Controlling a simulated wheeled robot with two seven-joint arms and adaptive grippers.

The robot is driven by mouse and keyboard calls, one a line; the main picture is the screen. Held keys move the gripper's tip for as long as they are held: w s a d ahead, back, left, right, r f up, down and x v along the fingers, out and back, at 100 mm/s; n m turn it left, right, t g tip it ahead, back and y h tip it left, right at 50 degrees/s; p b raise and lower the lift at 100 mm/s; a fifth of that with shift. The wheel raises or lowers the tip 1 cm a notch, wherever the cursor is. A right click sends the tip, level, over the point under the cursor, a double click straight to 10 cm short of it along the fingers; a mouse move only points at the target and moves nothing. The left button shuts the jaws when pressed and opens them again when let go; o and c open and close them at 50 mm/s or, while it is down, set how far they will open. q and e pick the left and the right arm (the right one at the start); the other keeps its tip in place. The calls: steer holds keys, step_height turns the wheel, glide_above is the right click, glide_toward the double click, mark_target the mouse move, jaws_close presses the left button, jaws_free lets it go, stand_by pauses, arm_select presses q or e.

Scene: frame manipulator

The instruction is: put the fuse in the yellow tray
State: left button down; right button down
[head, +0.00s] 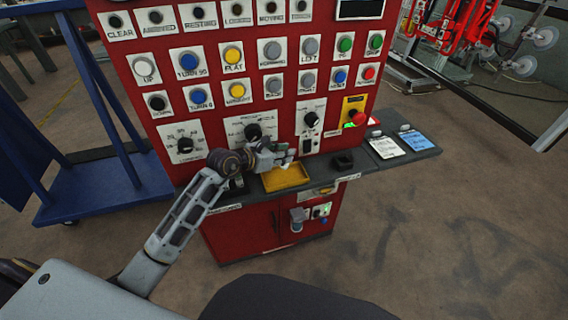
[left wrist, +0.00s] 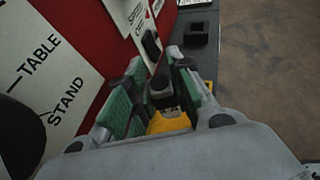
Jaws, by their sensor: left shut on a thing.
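The yellow tray (head: 287,178) lies on the dark shelf below the red control panel in the head view. In the left wrist view, part of the tray (left wrist: 170,122) shows between and beyond my fingers. My left gripper (head: 284,158) is above the tray, at its back edge near the panel. In the left wrist view, its green-padded fingers (left wrist: 160,92) are around a small dark piece (left wrist: 161,88), which appears to be the fuse. The fuse's lower end is hard to make out. My right gripper is not in view.
The red control panel (head: 222,112), with many buttons and knobs, rises close behind the gripper. A small black holder (head: 343,161) stands on the shelf right of the tray. Two cards (head: 386,147) lie farther right. A blue cart (head: 105,185) stands left.

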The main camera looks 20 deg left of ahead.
arm_select(q)
step_height(320, 180, down, 3)
steer(key=shift+f, duration=0.7)
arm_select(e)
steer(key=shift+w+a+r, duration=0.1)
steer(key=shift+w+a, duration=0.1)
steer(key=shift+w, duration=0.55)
arm_select(q)
steer(key=shift+f, duration=0.1)
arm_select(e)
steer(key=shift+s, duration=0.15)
arm_select(q)
steer(key=c, duration=1.3)
jaws_free()
steer(key=shift+o, duration=0.2)
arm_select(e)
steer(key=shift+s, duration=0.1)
